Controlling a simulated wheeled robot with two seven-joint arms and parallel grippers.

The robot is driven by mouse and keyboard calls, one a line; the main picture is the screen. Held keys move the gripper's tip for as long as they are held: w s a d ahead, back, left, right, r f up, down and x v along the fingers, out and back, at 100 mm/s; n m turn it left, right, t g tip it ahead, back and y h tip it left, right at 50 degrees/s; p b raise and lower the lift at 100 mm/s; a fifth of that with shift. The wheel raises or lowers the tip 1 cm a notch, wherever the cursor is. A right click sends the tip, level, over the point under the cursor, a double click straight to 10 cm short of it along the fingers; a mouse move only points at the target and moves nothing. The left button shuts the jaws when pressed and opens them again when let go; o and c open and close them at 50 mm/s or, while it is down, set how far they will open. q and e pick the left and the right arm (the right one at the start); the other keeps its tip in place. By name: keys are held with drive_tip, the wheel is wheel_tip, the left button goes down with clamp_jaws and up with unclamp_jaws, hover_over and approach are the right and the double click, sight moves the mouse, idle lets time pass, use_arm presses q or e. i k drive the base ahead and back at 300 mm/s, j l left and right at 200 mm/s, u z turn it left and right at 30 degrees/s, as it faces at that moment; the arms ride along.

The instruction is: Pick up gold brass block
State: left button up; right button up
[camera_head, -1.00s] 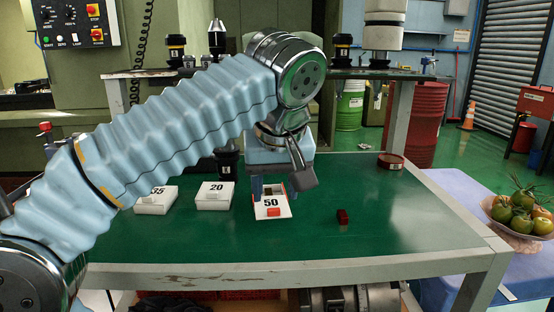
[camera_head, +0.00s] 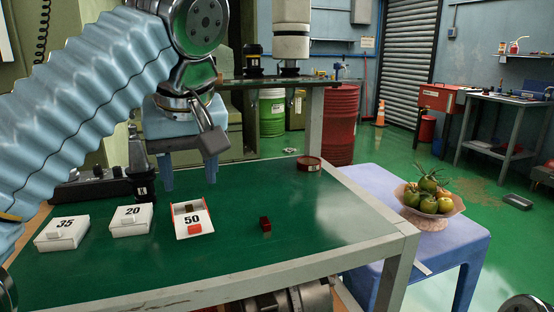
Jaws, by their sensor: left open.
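A white box marked 50 (camera_head: 205,216) stands open on the green table. A small brownish-gold block (camera_head: 189,208) shows inside its back part; it may be the brass block, but it is too small to tell surely. A red piece (camera_head: 194,229) is at the box's front. My left gripper (camera_head: 189,179) is open and empty, with its fingers pointing down above and behind this box, apart from it. My right gripper is not in view.
White boxes marked 35 (camera_head: 62,235) and 20 (camera_head: 131,221) stand to the left. A dark red block (camera_head: 265,224) lies to the right on the green table (camera_head: 320,222). A red round tin (camera_head: 308,163) sits at the back edge. A blue table (camera_head: 465,232) holds a fruit bowl (camera_head: 432,212).

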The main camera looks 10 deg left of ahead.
sight(189, 208)
drive_tip(key=k, duration=1)
